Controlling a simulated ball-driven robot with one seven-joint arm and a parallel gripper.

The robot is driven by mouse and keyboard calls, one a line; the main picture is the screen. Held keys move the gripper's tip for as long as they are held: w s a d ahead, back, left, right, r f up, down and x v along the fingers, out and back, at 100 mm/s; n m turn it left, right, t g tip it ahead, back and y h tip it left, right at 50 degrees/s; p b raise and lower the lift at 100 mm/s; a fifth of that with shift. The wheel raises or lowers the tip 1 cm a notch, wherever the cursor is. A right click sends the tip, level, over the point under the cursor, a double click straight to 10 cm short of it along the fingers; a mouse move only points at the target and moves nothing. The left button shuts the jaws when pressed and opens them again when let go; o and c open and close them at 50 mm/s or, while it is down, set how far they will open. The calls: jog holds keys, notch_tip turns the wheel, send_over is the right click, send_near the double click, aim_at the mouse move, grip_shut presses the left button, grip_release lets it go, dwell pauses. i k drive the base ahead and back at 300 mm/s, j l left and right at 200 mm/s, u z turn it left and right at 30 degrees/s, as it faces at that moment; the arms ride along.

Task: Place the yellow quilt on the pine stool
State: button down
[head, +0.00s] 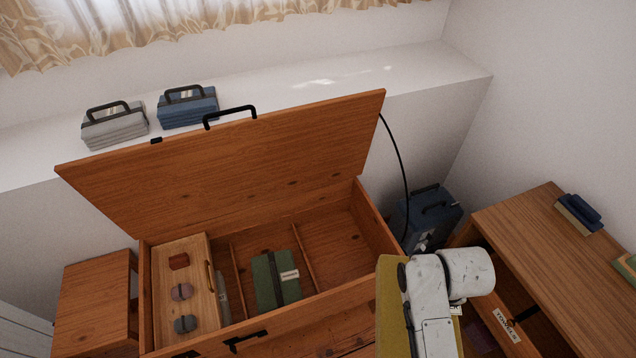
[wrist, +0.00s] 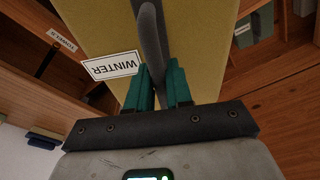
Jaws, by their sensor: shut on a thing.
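My gripper (wrist: 160,85) is shut on the dark handle strap of the yellow quilt (wrist: 95,30), a folded yellow block with a white WINTER label. In the head view the yellow quilt (head: 390,285) shows partly behind my white arm at the lower right, beside the chest's front right corner; the gripper fingers are hidden there. A small square wooden piece that looks like the pine stool (head: 95,300) stands at the left of the chest, its top bare, well away from the quilt.
A wooden chest (head: 270,318) with its lid (head: 230,160) raised fills the middle, holding a green bundle (head: 276,280) and a wooden tray (head: 170,255). Grey (head: 115,127) and blue (head: 188,108) bundles lie on the white ledge. A desk (head: 550,235) with an open labelled drawer stands right.

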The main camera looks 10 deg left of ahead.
aim_at(93, 303)
jog(key=i+j+u, duration=0.25)
jog(key=u, duration=0.15)
jog(key=i+j+u, duration=0.15)
jog(key=u, duration=0.3)
jog(key=i+u, duration=0.6)
jog(key=u, duration=0.25)
jog(key=i+l+u, duration=0.15)
jog(key=i+u, duration=0.25)
jog(key=k+j, duration=0.05)
jog(key=k, duration=0.05)
